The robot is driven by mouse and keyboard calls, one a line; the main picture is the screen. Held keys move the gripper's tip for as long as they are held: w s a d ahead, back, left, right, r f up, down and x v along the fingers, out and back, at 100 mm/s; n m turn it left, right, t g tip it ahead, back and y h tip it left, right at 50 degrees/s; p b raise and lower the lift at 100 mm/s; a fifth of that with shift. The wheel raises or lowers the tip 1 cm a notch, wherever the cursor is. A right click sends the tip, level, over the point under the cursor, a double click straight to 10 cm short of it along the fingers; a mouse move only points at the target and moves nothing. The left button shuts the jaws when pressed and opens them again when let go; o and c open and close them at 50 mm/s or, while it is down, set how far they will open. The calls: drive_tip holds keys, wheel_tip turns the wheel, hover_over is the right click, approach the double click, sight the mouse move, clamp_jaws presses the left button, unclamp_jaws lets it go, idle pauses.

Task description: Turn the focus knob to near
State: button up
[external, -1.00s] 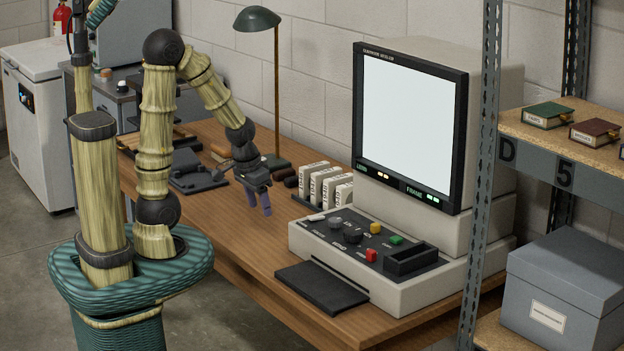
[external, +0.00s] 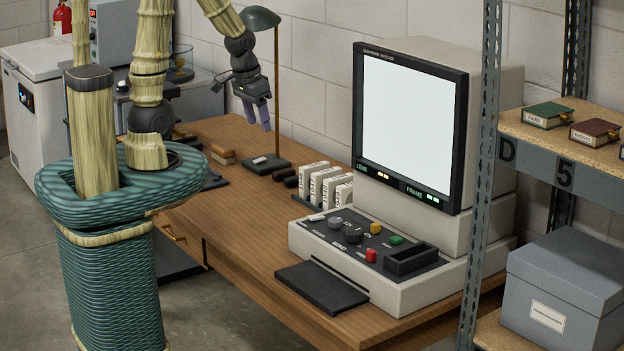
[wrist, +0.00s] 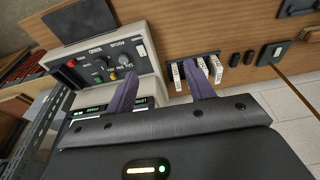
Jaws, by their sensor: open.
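The reader's control panel (external: 320,242) has two dark round knobs. The focus knob (external: 335,223) appears to be the one nearer the white switch; in the wrist view it (wrist: 124,59) sits by the lettering that seems to read FOCUS, upside down. Its pointer setting is too small to read. My gripper (external: 258,127) is open and empty, raised above the desk by the lamp, well left of the panel. In the wrist view, my gripper's (wrist: 167,74) two purple fingers are spread, with the panel beyond and to the left.
White film boxes (external: 325,184) stand in a row between my gripper and the reader. A green lamp (external: 277,80) stands close behind my gripper. The lit screen (external: 405,120) rises behind the panel. A metal shelf (external: 480,180) stands at right. The desk's front middle is clear.

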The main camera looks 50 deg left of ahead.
drive_tip(key=w+p+v, duration=0.1)
drive_tip(key=p+v, duration=0.1)
drive_tip(key=v, duration=0.2)
drive_tip(key=m+g+b, duration=0.3)
drive_tip(key=m+b, duration=0.6)
hover_over(336, 219)
wheel_tip(336, 219, down, 11)
drive_tip(key=shift+s+r, duration=0.1)
drive_tip(key=shift+r, duration=0.1)
wheel_tip(336, 219, down, 17)
drive_tip(key=shift+f+p, duration=0.25)
drive_tip(key=shift+p, duration=0.45)
